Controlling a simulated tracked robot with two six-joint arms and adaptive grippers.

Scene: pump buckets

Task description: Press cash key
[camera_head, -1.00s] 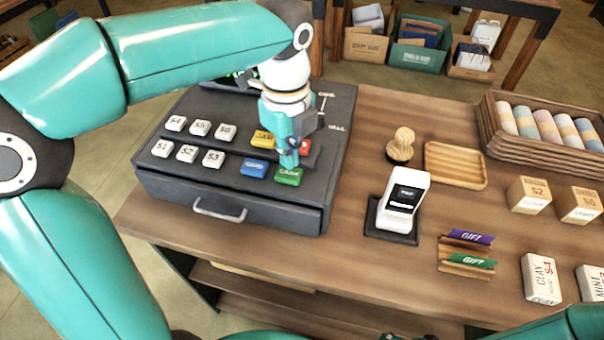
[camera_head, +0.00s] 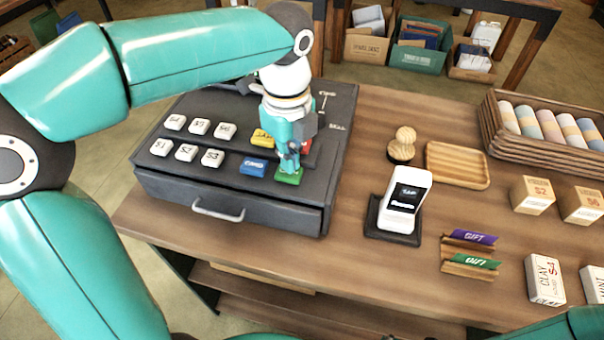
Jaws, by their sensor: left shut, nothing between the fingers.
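The dark grey cash register (camera_head: 180,187) stands on the left of the wooden counter. The green key (camera_head: 290,177), its label now covered, is at the front right of the keypad, beside the blue key (camera_head: 253,168). My left gripper (camera_head: 289,168) is shut and empty, pointing down. Its fingertips are on or just above the green key and hide its back part; I cannot tell whether the key is pushed down. The yellow key (camera_head: 262,137) and red key (camera_head: 306,147) sit behind, partly hidden by the gripper. My right gripper is not in view.
White numbered keys (camera_head: 186,153) fill the register's left side. Gift cards (camera_head: 470,237), small boxes (camera_head: 532,195), a wooden tray (camera_head: 457,165) and a crate of rolls (camera_head: 545,155) lie farther right.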

